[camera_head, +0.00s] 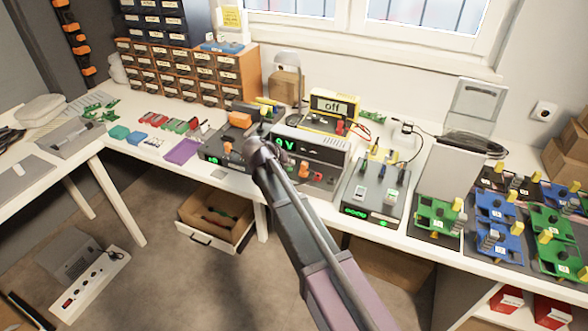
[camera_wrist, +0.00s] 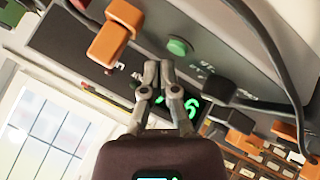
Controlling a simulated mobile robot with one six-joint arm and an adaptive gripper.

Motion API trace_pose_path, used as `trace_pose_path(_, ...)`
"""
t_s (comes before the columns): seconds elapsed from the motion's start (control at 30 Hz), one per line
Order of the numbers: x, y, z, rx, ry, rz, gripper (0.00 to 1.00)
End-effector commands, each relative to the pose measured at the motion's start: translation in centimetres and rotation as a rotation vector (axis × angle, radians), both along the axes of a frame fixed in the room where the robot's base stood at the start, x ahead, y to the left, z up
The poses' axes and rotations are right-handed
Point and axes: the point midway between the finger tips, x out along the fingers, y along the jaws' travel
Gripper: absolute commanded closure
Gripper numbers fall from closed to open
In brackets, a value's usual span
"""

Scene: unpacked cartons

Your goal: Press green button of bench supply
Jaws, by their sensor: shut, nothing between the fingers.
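The bench supply (camera_head: 325,150) is a grey box with a dark front and a green lit display, standing mid-bench in the head view. Its dark front panel (camera_wrist: 75,45) fills the upper part of the wrist view. The round green button (camera_wrist: 178,46) is on that panel, with green digits (camera_wrist: 187,108) partly hidden behind a finger. My gripper (camera_wrist: 165,66) is shut and empty. Its fingertips appear just below the button in the picture, with a small gap; I cannot tell the depth. In the head view my arm hides the fingertips and the button.
Orange plugs (camera_wrist: 115,28) and a dark cable (camera_wrist: 265,45) lie close around the fingers. A yellow multimeter (camera_head: 333,104) stands behind the supply. A grey unit (camera_head: 372,192) stands to its right, a dark unit (camera_head: 215,145) to its left.

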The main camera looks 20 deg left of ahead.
Motion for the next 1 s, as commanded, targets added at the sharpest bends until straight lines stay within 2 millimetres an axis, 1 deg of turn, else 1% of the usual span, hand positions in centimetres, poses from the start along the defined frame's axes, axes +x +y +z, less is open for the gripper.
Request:
trace_pose_path(0.27, 0.0, 0.0, 0.3, 0.0, 0.0, 0.0, 1.0)
trace_pose_path(1.0, 0.0, 0.0, 5.4, 0.0, 0.0, 0.0, 1.0)
